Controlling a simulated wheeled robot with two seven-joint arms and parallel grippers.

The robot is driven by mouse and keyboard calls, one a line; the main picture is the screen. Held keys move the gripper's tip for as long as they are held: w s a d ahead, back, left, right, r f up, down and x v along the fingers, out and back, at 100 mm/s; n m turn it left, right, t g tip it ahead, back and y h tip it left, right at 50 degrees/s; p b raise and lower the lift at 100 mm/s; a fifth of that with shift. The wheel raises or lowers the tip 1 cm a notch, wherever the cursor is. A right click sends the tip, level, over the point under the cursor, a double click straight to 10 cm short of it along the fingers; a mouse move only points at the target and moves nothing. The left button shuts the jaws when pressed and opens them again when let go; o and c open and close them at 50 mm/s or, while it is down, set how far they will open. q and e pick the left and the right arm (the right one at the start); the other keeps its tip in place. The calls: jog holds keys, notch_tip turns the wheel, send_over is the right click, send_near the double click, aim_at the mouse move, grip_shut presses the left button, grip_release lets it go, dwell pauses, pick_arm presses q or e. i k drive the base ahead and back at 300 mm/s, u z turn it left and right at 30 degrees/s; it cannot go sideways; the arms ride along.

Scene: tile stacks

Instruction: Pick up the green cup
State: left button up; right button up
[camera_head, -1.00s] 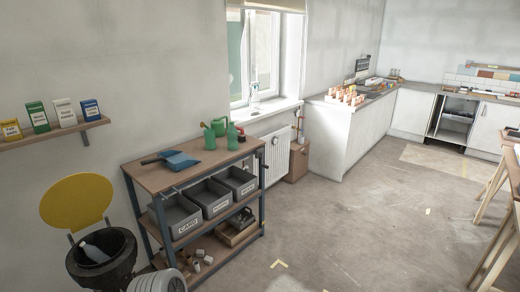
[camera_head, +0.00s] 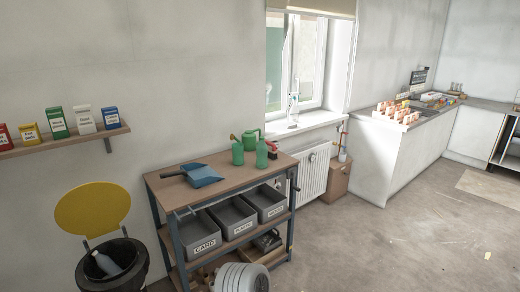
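I cannot make out a clear green cup. Several green items stand at the back right of the wooden bench top (camera_head: 160,186) in the head view: a green bottle (camera_head: 237,153), a second green bottle (camera_head: 261,155), and a green can with a handle (camera_head: 250,138) behind them. The can is partly hidden by the bottles. A small red item (camera_head: 272,149) is beside the right bottle. Neither of my grippers is in view.
A blue dustpan (camera_head: 200,175) lies on the bench. Grey bins (camera_head: 206,245) fill the shelf below. A black bin with a yellow lid (camera_head: 92,208) stands left. Boxes sit on a wall shelf (camera_head: 75,137). Open floor (camera_head: 400,240) lies to the right.

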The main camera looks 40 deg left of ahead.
aim_at(238, 155)
jog(key=u, duration=0.25)
jog(key=i, duration=2)
jog(key=u, duration=1.8)
jog(key=i, duration=0.95)
jog(key=u, duration=0.8)
